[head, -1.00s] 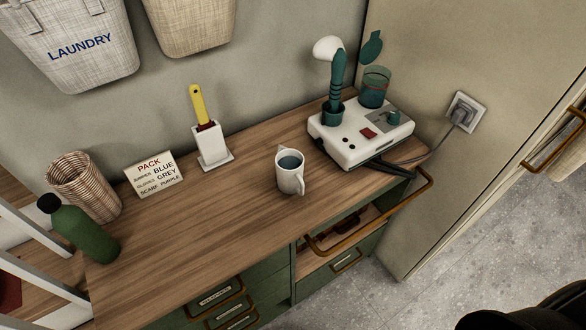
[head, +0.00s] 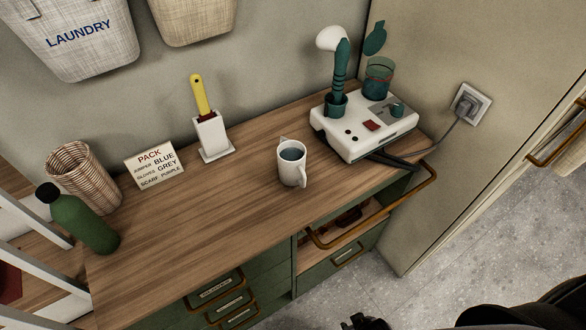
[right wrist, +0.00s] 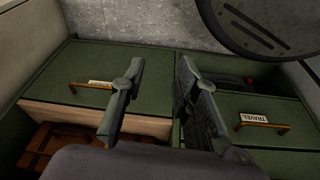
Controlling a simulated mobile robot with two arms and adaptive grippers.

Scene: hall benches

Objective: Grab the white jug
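The white jug (head: 290,174) stands upright on the wooden bench top (head: 215,220) in the head view, with dark bluish contents inside. Its handle points to the lower right, and nothing is touching it. My right gripper shows in the right wrist view (right wrist: 160,75) with its two dark fingers apart and nothing between them. A small dark part of it seems to show at the bottom edge of the head view, well below the jug and in front of the bench. My left gripper is not in view.
A white device (head: 365,130) with a teal holder stands right of the jug. A brush in a white holder (head: 211,138), a sign (head: 155,165), a wicker basket (head: 85,178) and a green bottle (head: 84,222) stand left. A drawer (head: 345,222) is open below, with a brass handle.

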